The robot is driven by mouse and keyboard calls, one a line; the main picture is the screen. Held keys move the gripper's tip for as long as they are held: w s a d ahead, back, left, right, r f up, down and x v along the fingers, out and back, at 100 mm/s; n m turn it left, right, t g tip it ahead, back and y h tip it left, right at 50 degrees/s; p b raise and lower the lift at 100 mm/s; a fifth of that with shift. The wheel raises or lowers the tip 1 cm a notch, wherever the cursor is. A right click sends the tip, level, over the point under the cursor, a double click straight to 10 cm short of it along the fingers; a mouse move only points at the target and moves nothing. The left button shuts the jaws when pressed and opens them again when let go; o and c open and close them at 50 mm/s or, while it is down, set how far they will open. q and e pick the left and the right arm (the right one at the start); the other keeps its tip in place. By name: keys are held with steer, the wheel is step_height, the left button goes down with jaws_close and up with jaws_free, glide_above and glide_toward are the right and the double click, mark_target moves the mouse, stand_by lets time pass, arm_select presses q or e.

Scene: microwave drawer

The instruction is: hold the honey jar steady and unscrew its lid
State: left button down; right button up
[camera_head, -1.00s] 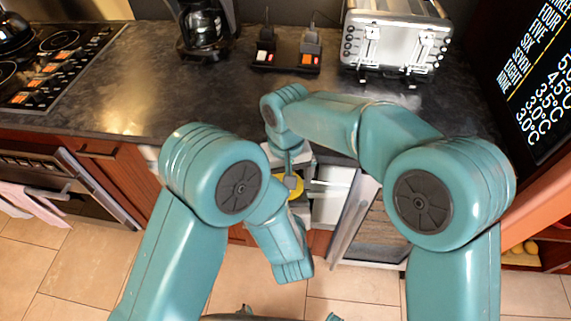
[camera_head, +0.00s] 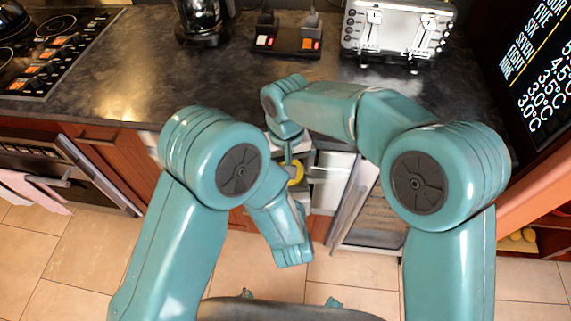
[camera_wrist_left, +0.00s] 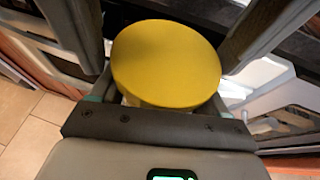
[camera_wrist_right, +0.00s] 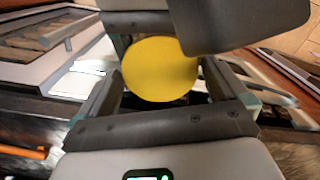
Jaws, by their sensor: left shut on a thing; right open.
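The honey jar's round yellow lid (camera_head: 295,174) shows in the head view at the middle, below the counter edge, partly covered by my right wrist. The left wrist view shows the lid (camera_wrist_left: 166,62) flat and large, with a bit of pale jar (camera_wrist_left: 140,102) under its near rim. My left gripper (camera_wrist_left: 165,45) has a finger on each side and is shut on the jar. The right wrist view also shows the lid (camera_wrist_right: 160,68). My right gripper (camera_wrist_right: 162,88) is open around or just above the lid; contact is unclear. Most of the jar is hidden.
An open white-edged appliance door or drawer (camera_head: 352,205) stands right of the jar. The dark counter (camera_head: 150,75) behind holds a coffee maker (camera_head: 202,20), a switch block (camera_head: 286,42) and a toaster (camera_head: 397,32). A stove (camera_head: 50,45) is at the left.

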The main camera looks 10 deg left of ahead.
step_height(320, 180, up, 8)
steer(key=shift+w+f, duration=0.1)
steer(key=shift+f, duration=3.95)
steer(key=shift+c, duration=0.3)
steer(key=c, duration=1)
steer(key=o, duration=1.1)
steer(key=shift+c, duration=0.2)
steer(key=shift+r, duration=0.15)
step_height(320, 180, up, 4)
steer(key=shift+r, duration=0.2)
